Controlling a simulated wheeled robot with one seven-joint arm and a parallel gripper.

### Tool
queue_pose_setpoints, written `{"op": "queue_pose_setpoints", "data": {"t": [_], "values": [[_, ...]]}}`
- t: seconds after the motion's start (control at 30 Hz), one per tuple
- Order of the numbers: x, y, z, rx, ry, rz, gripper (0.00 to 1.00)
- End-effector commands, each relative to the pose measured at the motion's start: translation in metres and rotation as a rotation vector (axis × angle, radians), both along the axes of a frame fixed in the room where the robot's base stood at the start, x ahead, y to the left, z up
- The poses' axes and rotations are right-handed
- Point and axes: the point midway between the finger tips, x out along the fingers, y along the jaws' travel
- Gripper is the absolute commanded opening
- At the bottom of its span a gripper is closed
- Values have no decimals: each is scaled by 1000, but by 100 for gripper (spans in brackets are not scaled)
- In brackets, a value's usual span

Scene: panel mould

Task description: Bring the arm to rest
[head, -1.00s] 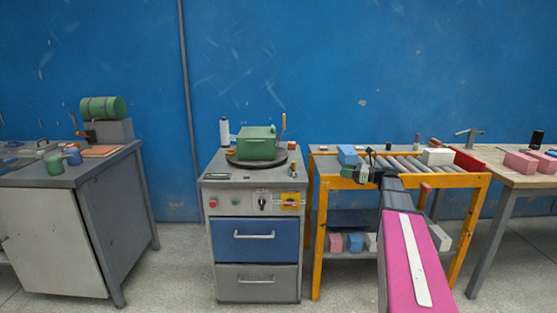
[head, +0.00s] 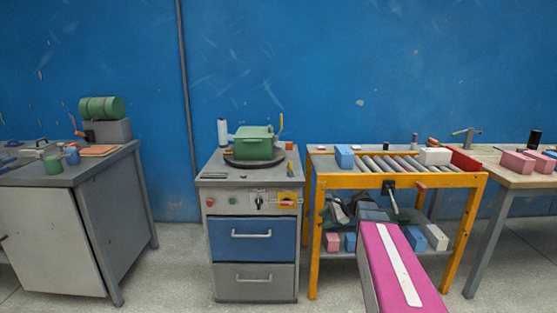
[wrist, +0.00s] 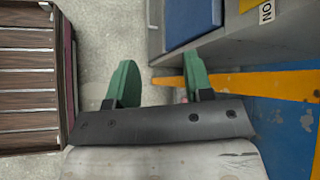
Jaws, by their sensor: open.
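My arm, with its magenta link and white stripe, reaches forward at the lower right of the head view. My gripper (head: 338,208) is below the top of the orange roller table (head: 330,178), in front of its lower part. In the wrist view its two green fingers (wrist: 160,80) stand apart with nothing between them. The fingers are too small to make out clearly in the head view.
A grey cabinet with a blue drawer (head: 253,238) stands left of the roller table; it is close in the wrist view (wrist: 240,60). A brown slatted object (wrist: 28,80) is at the wrist view's left. Pink and blue blocks (head: 333,243) sit on the table's lower shelf.

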Motion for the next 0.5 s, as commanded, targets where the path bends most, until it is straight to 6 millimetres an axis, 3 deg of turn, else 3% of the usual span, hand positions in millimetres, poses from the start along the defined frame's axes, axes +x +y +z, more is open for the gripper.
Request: {"op": "queue_pose_setpoints", "data": {"t": [0.03, 0.2, 0.4, 0.5], "values": [[-28, 11, -19, -102, -36, 81, 47], [-92, 21, -73, -443, -171, 416, 47], [-152, 14, -108, -750, -282, 847, 47], [-169, 9, -115, -839, -310, 1007, 47]]}}
